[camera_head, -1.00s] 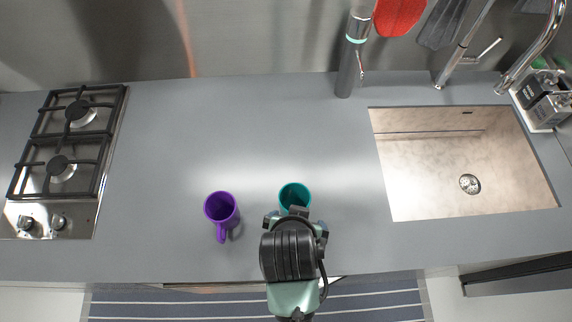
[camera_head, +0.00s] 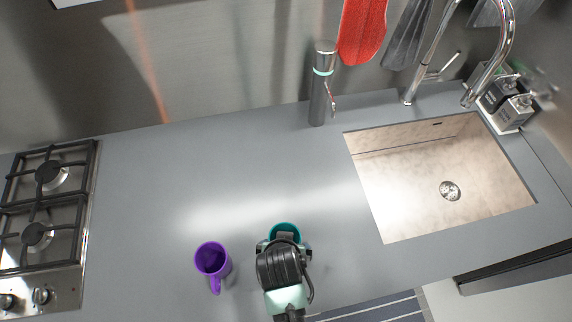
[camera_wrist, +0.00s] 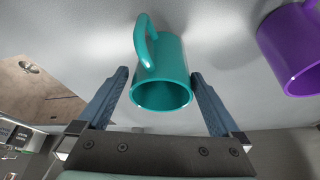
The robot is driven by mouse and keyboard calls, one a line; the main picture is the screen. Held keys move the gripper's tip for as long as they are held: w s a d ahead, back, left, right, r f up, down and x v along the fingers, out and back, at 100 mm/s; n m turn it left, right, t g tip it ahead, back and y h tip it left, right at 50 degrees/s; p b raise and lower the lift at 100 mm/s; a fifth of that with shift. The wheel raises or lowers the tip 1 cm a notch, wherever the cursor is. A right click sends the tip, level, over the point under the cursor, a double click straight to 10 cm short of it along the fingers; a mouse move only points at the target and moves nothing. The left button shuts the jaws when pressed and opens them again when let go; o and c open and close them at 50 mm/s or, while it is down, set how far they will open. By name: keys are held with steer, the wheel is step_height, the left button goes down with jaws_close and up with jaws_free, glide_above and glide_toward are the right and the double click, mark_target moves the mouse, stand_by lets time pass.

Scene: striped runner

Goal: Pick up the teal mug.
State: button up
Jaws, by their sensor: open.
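The teal mug (camera_head: 286,229) stands on the grey counter, mostly hidden behind my gripper in the head view. In the wrist view the teal mug (camera_wrist: 163,75) shows its open rim and its handle. My gripper (camera_wrist: 158,88) is open, with one blue finger on each side of the mug. A gap shows between the left finger and the mug; the right finger is close to the mug, and I cannot tell whether it touches. In the head view my gripper (camera_head: 284,246) is at the near side of the mug.
A purple mug (camera_head: 213,260) stands just left of my gripper; it also shows in the wrist view (camera_wrist: 292,50). A stove (camera_head: 45,225) is at far left, a sink (camera_head: 445,180) at right. A tall dark cylinder (camera_head: 319,95) stands at the back. The counter's middle (camera_head: 190,170) is clear.

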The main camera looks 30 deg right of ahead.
steer(key=shift+w+p+x, duration=0.2)
steer(key=shift+p+x, duration=0.25)
steer(key=shift+x, duration=2)
steer(key=shift+c, duration=0.3)
steer(key=shift+r, duration=0.1)
steer(key=c, duration=1.2)
steer(key=shift+c, duration=0.4)
steer(key=shift+r, duration=0.1)
